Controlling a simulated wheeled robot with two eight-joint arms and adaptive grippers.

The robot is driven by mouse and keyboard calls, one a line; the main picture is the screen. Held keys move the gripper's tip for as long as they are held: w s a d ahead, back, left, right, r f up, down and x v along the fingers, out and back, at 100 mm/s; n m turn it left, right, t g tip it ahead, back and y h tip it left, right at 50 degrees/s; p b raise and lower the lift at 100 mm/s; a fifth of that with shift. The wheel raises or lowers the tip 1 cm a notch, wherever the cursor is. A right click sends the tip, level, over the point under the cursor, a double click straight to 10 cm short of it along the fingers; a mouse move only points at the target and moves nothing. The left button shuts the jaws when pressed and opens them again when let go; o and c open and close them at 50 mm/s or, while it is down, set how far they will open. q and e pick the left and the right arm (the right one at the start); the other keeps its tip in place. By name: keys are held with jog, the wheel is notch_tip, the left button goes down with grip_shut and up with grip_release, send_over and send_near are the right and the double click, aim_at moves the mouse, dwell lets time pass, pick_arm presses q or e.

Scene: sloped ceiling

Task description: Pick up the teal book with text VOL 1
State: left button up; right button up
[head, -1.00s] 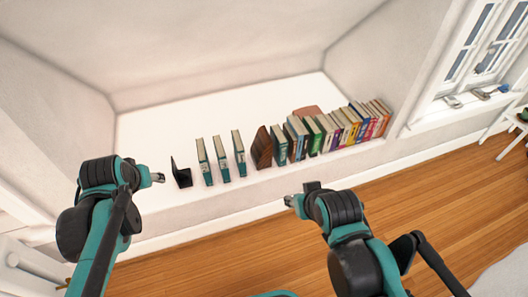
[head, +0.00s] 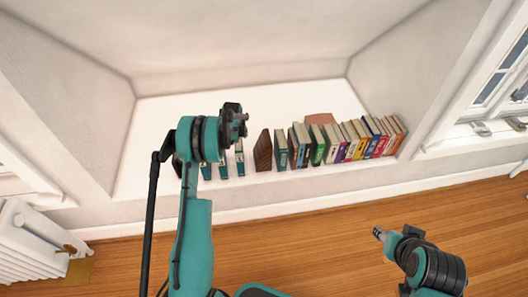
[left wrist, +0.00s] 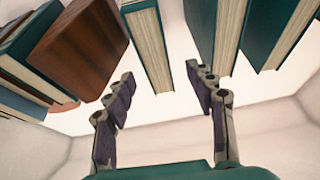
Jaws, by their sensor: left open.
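Three teal books stand apart on the white ledge. In the head view, the right one (head: 240,163) and middle one (head: 223,171) show below my left gripper (head: 238,124). The left one (head: 205,171) is partly hidden by my arm. No VOL number is readable. In the left wrist view, my left gripper (left wrist: 165,108) is open and empty. The teal book closest to the wooden bookend (left wrist: 80,50) appears between its fingers' directions (left wrist: 148,45), apart from them. The two other teal books are right of it. My right gripper (head: 378,233) is over the floor; its jaws are too small to judge.
The brown wooden bookend also shows in the head view (head: 263,150). Right of it is a tight row of several coloured books (head: 350,141). A black bookend (head: 177,166) is mostly behind my arm.

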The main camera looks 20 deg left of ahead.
pick_arm(q)
jog(key=x, duration=0.3)
jog(key=b+x, duration=0.1)
jog(key=shift+d+f, duration=0.2)
jog(key=shift+d, duration=0.2)
jog(key=b+x, duration=0.2)
jog(key=x, duration=0.1)
jog(key=b+x, duration=0.1)
jog(key=x, duration=0.1)
jog(key=shift+s+f, duration=0.15)
jog(key=shift+s, duration=0.1)
jog(key=shift+f, duration=0.3)
grip_shut()
